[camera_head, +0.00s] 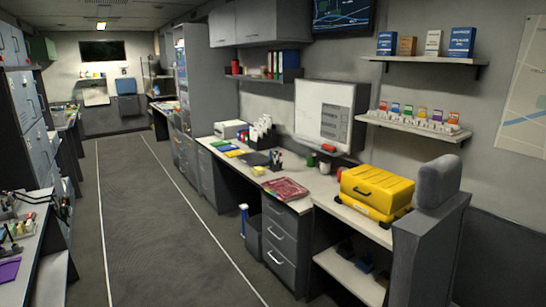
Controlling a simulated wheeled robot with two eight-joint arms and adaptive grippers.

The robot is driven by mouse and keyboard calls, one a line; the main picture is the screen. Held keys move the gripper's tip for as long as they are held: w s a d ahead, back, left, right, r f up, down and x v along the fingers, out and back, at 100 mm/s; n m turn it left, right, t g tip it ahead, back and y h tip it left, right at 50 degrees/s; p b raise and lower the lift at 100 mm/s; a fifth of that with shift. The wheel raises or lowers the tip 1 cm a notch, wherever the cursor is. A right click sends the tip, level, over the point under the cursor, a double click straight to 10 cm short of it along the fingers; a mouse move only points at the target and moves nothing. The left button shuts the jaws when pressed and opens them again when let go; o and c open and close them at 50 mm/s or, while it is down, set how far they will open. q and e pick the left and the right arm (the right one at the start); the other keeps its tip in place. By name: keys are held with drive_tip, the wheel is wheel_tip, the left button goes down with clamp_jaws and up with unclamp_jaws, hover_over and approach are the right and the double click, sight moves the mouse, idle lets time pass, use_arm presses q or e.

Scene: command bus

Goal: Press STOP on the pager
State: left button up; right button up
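I cannot make out a pager anywhere in the head view. Small items on the desk and shelves are too small to tell apart at this distance. Neither of my grippers shows in this view.
A long desk (322,184) runs along the right wall with a yellow case (375,188), a red patterned item (285,189) and a whiteboard (324,113) above. A grey seat (430,235) stands at right front. A counter (22,262) lines the left. The aisle floor (165,220) is clear.

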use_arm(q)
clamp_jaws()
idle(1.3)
